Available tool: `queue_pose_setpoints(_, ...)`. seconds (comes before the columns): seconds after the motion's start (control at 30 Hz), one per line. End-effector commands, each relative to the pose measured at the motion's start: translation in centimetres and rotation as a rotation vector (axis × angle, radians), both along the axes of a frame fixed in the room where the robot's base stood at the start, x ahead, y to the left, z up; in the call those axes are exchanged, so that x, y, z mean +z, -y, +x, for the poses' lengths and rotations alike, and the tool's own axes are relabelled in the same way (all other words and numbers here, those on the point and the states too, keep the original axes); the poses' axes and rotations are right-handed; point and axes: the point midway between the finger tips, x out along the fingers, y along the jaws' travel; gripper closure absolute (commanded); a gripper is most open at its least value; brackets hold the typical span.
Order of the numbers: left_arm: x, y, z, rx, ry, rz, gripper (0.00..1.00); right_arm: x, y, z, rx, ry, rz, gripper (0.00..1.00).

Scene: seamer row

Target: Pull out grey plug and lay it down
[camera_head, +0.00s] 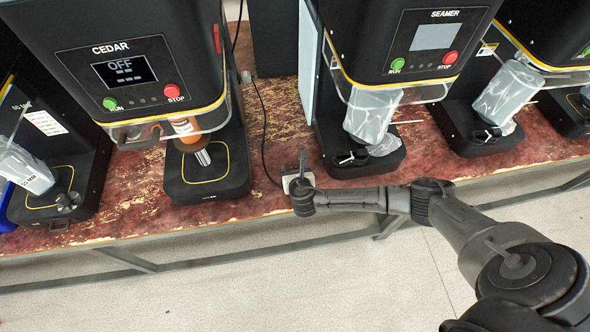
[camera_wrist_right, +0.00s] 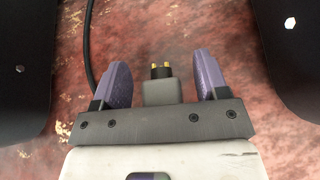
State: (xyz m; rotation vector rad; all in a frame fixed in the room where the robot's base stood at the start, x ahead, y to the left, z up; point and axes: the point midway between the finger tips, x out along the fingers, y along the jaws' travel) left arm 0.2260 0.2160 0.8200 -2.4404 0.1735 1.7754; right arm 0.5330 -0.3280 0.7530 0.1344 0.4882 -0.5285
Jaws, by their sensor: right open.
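The grey plug (camera_wrist_right: 161,92) shows in the right wrist view, between the fingers of my right gripper (camera_wrist_right: 161,82). Its black end with gold-coloured prongs (camera_wrist_right: 160,71) is bare and points to the top of the picture. The purple fingers are open, with a gap on each side of the plug. The plug's lower part is hidden by the gripper's bar. I cannot tell if it touches the bench. In the head view my right gripper (camera_head: 293,181) is low over the bench, between two machines, and hides the plug. My left gripper is not in view.
The CEDAR machine (camera_head: 112,62), its display reading OFF, stands left of my right gripper. The SEAMER machine (camera_head: 424,45) stands right. A black cable (camera_head: 262,112) runs down the worn red bench (camera_head: 278,104) between them. The bench's front edge is close to my arm.

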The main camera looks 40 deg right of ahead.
Motion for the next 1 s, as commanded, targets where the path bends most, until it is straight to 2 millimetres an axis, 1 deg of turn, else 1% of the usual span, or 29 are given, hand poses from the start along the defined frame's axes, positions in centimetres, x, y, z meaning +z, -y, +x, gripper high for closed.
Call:
queue_pose_setpoints(0.13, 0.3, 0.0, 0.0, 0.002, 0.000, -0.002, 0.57, 0.3, -0.3, -0.4, 0.002, 0.000, 0.001, 0.33)
queue_pose_setpoints(0.23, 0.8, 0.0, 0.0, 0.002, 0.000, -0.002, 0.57, 1.0, -0.8, -1.3, 0.002, -0.001, 0.001, 0.33)
queue_pose_setpoints(0.5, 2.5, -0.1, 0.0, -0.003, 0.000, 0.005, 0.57, 3.6, -3.2, -5.3, 0.004, -0.002, 0.003, 0.33)
queue_pose_setpoints(0.7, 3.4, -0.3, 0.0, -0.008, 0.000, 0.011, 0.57, 5.2, -4.8, -7.9, 0.002, -0.002, 0.002, 0.33)
queue_pose_setpoints(0.9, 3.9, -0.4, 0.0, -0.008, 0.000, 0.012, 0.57, 6.2, -5.8, -9.7, 0.001, -0.001, 0.001, 0.33)
queue_pose_setpoints(1.0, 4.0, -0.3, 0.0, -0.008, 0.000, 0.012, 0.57, 6.5, -6.1, -10.1, 0.001, -0.001, 0.001, 0.33)
